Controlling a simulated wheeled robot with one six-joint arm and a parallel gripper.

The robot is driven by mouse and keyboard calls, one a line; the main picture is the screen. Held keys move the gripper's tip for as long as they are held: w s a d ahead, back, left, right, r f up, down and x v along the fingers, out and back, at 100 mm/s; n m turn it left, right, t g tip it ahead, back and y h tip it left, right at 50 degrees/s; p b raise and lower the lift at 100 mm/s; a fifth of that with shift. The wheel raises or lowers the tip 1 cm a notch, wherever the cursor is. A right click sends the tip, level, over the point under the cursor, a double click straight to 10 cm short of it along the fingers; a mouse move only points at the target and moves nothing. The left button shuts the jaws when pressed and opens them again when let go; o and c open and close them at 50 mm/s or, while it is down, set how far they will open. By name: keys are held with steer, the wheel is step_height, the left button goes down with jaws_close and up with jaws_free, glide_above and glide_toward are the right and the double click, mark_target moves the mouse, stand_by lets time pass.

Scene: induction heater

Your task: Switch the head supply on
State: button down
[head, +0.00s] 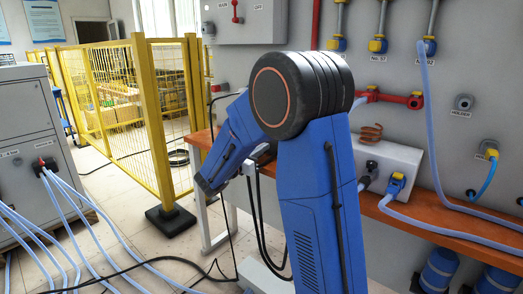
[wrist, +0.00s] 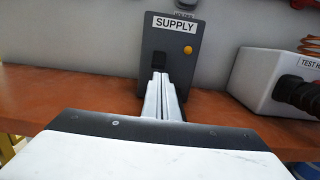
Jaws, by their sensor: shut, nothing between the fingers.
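In the wrist view a dark grey box labelled SUPPLY (wrist: 174,43) stands upright at the back of the orange-brown bench. It carries a black rocker switch (wrist: 157,61) at left and a round amber lamp or button (wrist: 188,50) at right. My gripper (wrist: 159,77) is shut and empty, its white fingers pointing at the box just below the switch. I cannot tell whether the fingertips touch it. The fingers hide the lower middle of the box. In the head view my blue arm covers the supply box and gripper.
A white box labelled TEST H (wrist: 275,85) with a black connector stands to the right on the bench (wrist: 70,95). In the head view, blue hoses (head: 432,140) hang at right, a yellow fence (head: 150,120) stands at left, and a grey cabinet (head: 30,120) has several hoses.

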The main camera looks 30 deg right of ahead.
steer(key=shift+a+r+g+y, duration=0.3)
steer(key=shift+r+g+y, duration=0.15)
steer(key=shift+y, duration=0.45)
steer(key=shift+s+a+r+y, duration=0.1)
steer(key=shift+s+r+y, duration=0.05)
steer(key=shift+r+y, duration=0.45)
steer(key=r+y, duration=0.1)
steer(key=g+y, duration=0.1)
steer(key=y, duration=0.1)
steer(key=shift+a+r+g, duration=0.15)
steer(key=shift+r+g, duration=0.1)
steer(key=shift+r, duration=0.1)
steer(key=shift+a+f+y, duration=0.1)
steer(key=shift+f+y, duration=0.1)
steer(key=shift+y, duration=0.1)
steer(key=shift+r, duration=0.2)
steer(key=shift+r, duration=0.65)
